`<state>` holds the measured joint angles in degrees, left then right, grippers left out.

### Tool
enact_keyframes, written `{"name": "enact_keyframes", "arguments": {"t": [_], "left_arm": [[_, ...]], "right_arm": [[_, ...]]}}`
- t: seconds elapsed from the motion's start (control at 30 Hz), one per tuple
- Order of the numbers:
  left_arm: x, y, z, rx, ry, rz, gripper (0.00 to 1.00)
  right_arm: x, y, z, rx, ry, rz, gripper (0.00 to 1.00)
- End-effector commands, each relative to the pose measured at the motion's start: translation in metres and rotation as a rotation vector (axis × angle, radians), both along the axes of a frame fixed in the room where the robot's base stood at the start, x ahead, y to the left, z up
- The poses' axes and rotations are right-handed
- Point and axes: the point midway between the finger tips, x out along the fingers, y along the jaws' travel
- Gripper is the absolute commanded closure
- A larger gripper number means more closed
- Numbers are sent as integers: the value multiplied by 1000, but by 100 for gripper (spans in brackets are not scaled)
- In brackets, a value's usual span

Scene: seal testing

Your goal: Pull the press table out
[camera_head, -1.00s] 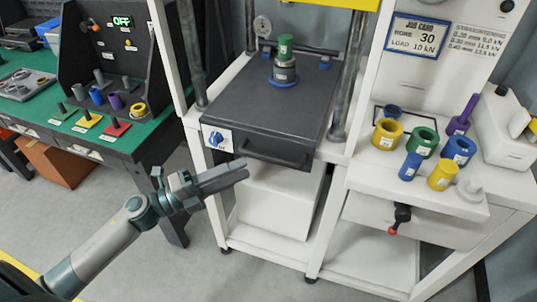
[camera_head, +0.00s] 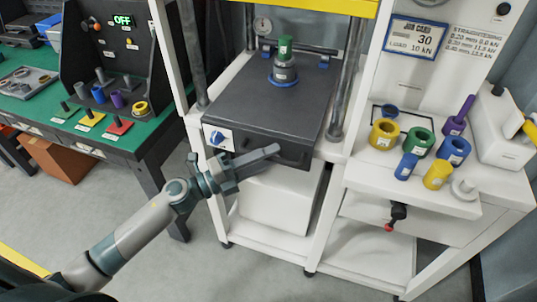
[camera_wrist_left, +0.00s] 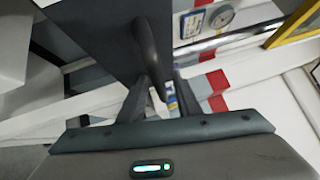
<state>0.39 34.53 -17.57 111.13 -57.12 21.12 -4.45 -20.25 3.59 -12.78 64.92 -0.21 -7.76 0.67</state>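The press table (camera_head: 245,108) is a dark grey slab between the press columns, with a dark bar handle (camera_head: 292,157) along its front edge. A green-topped grey stack with a blue ring base (camera_head: 284,68) stands on it. My left gripper (camera_head: 270,153) is at the front of the table, its fingers overlapping the handle's left part. In the left wrist view, the fingers (camera_wrist_left: 162,84) are apart, with the dark handle (camera_wrist_left: 149,42) running down to between their tips. I cannot tell whether they touch it. My right gripper is not in view.
A white box (camera_head: 280,202) sits below the table. To the right, a white shelf holds several coloured rings (camera_head: 384,134), and a red-tipped lever (camera_head: 397,215) hangs below. A green workbench (camera_head: 150,142) stands at left. The floor in front is clear.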

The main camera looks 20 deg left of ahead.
Motion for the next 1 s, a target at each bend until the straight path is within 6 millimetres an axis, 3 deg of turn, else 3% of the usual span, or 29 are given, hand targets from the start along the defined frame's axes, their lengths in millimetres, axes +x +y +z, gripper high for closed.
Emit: {"name": "enact_keyframes", "arguments": {"t": [0.37,0.5,1.0], "left_arm": [[2,-2,0,0,0,0,69],[1,-2,0,-1,1,0,100],[3,-1,-1,0,3,0,100]], "right_arm": [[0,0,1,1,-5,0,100],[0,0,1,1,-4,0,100],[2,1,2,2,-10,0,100]]}}
